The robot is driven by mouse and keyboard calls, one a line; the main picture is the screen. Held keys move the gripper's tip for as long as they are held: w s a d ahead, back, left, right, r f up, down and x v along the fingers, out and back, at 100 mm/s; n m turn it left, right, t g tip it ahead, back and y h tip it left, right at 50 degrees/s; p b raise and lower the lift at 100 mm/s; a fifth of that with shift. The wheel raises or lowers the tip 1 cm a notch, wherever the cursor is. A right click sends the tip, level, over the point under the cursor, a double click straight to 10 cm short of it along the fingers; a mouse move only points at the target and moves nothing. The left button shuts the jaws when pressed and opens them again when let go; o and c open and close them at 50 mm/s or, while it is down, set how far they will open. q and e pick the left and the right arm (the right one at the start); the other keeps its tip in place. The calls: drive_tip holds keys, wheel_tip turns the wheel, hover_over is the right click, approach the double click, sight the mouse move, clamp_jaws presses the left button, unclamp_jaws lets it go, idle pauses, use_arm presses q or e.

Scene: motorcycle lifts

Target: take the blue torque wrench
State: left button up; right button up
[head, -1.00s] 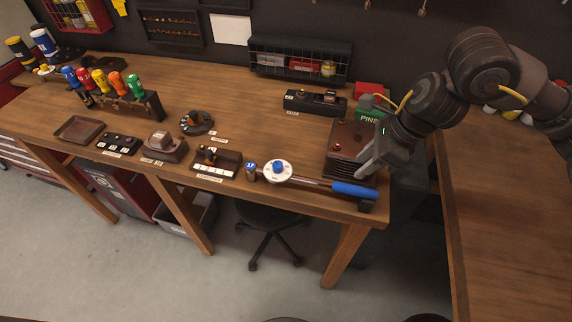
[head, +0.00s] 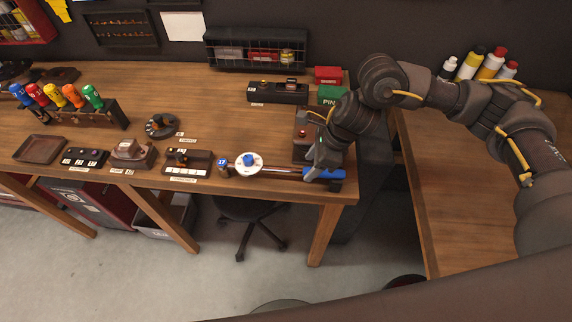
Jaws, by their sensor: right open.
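The blue torque wrench lies along the front edge of the workbench in the head view. Its blue handle (head: 333,174) is at the right end, its steel shaft (head: 285,171) runs left, and a white round dial with a blue centre (head: 248,161) sits at its left end. My right gripper (head: 312,173) is open, pointing down at the left part of the blue handle. It overlaps the handle in the picture; I cannot tell whether the fingers touch it. My left gripper is not in view.
A dark box with a red button (head: 303,134) stands just behind the handle. Left of the wrench are a small blue-topped socket (head: 222,168) and a labelled block (head: 187,162). Screwdrivers stand in a rack (head: 95,115). A second bench (head: 450,200) is at right.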

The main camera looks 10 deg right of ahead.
drive_tip(key=shift+x, duration=1.35)
drive_tip(key=shift+c, duration=0.4)
clamp_jaws()
